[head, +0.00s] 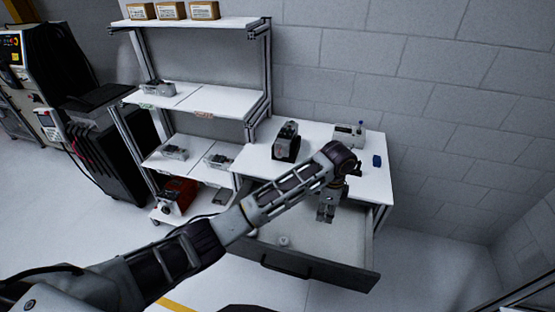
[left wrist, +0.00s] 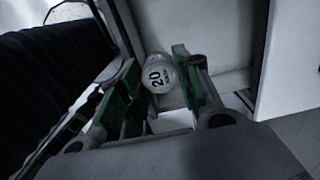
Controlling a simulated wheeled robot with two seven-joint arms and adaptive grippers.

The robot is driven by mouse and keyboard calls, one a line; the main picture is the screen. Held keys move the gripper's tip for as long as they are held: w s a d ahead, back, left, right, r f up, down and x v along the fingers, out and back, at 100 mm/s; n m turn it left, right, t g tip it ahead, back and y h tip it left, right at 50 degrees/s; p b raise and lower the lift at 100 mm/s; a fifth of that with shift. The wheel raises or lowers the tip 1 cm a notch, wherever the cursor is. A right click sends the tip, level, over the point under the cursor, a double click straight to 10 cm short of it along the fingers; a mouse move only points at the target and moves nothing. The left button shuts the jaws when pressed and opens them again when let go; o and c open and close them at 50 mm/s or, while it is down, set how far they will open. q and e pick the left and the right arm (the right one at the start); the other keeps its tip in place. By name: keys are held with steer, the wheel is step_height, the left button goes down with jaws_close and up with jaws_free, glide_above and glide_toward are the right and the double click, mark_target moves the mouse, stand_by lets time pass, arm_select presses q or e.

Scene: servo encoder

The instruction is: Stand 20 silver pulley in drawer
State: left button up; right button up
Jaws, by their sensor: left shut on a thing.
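My left gripper (head: 326,214) points down over the open drawer (head: 340,257) at its right part. Another small pale round part (head: 283,240) stands in the drawer, left of the gripper. My right gripper is not in view.
The drawer hangs under a white table (head: 262,163). On the table are a dark green-and-black device (head: 287,143), a light box-like device (head: 349,134) and a small blue item (head: 376,161). A shelf rack (head: 205,100) with boxes and metal parts stands left. The drawer's middle is largely clear.

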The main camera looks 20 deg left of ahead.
arm_select(q)
steer(key=shift+s+d, duration=0.15)
steer(key=shift+d, duration=0.45)
steer(key=shift+f, duration=0.1)
stand_by(0.3)
steer(key=shift+f+b, duration=4.1)
steer(key=shift+f, duration=8.2)
steer(key=shift+f, duration=0.35)
